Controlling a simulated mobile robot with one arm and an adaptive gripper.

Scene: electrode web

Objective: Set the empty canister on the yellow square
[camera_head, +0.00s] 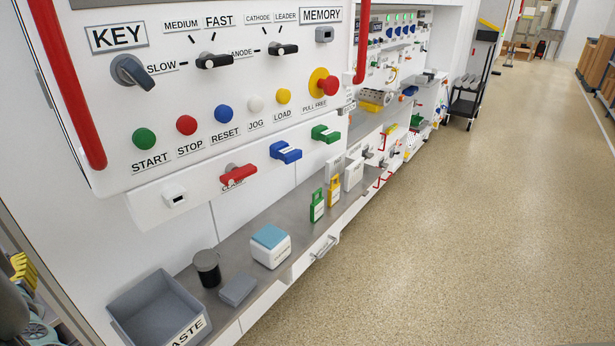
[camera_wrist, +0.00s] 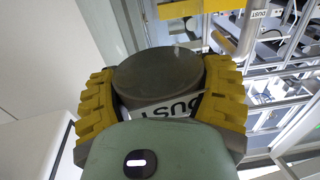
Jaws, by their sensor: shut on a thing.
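In the wrist view, my gripper (camera_wrist: 160,98) is shut on a grey round canister (camera_wrist: 158,72). Its yellow ribbed fingers press on both sides of it. The canister's flat dark end faces the camera, and a white label reading "DUST" shows upside down below it. I cannot see whether the canister is empty. In the head view, only part of my gripper (camera_head: 22,268) shows at the left edge, and the held canister is not visible there.
A ledge (camera_head: 228,298) carries a grey waste bin (camera_head: 150,305), a dark lidded jar (camera_head: 207,268), a grey block (camera_head: 238,290) and a blue-topped white box (camera_head: 270,246). A control panel (camera_head: 215,110) rises above it. Open floor (camera_head: 470,220) lies right. Metal racking (camera_wrist: 285,75) shows in the wrist view.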

